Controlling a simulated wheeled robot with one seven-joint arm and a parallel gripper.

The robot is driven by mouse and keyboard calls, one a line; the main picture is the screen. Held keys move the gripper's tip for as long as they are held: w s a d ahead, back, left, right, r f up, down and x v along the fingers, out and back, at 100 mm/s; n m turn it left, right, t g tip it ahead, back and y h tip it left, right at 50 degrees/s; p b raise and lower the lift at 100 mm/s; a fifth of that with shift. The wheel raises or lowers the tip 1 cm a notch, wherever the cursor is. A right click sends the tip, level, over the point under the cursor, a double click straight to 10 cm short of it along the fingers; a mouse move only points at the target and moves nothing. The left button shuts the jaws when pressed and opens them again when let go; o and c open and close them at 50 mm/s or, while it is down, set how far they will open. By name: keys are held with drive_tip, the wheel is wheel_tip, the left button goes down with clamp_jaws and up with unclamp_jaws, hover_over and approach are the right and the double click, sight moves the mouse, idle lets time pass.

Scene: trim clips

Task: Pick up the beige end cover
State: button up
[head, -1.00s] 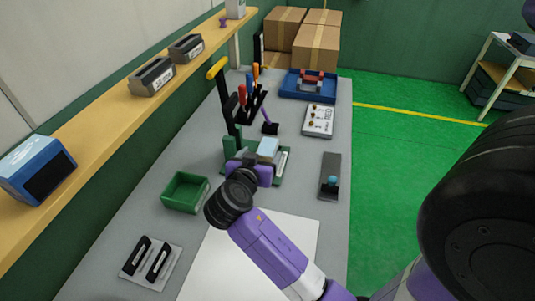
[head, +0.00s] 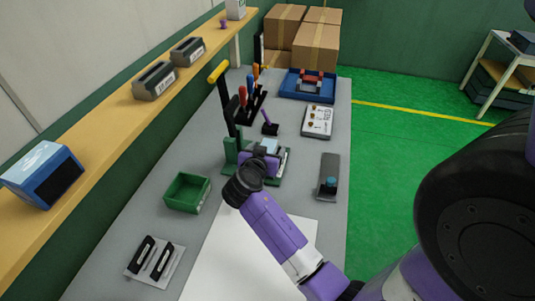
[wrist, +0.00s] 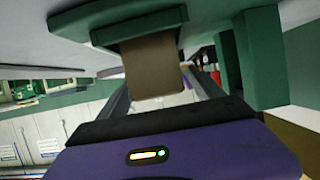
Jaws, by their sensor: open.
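In the wrist view a brown-beige block (wrist: 153,65), which looks like the beige end cover, sits against a green fixture part (wrist: 125,25). It lies ahead of my gripper (wrist: 163,84), between the two dark fingers, which are apart. I cannot tell whether either finger touches it. In the head view my purple gripper (head: 262,160) is at the green fixture (head: 231,150) on the bench, and the beige cover cannot be made out there. A pale blue block (head: 269,145) shows just beyond the gripper.
A green bin (head: 187,192) stands left of my arm. A grey plate with a blue knob (head: 329,178) lies to the right. Behind are a tool rack (head: 250,106), a white card (head: 317,121) and a blue tray (head: 305,84). A tall black post with a yellow top (head: 222,90) rises beside the fixture.

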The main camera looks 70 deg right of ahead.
clamp_jaws()
drive_tip(key=shift+r, duration=0.1)
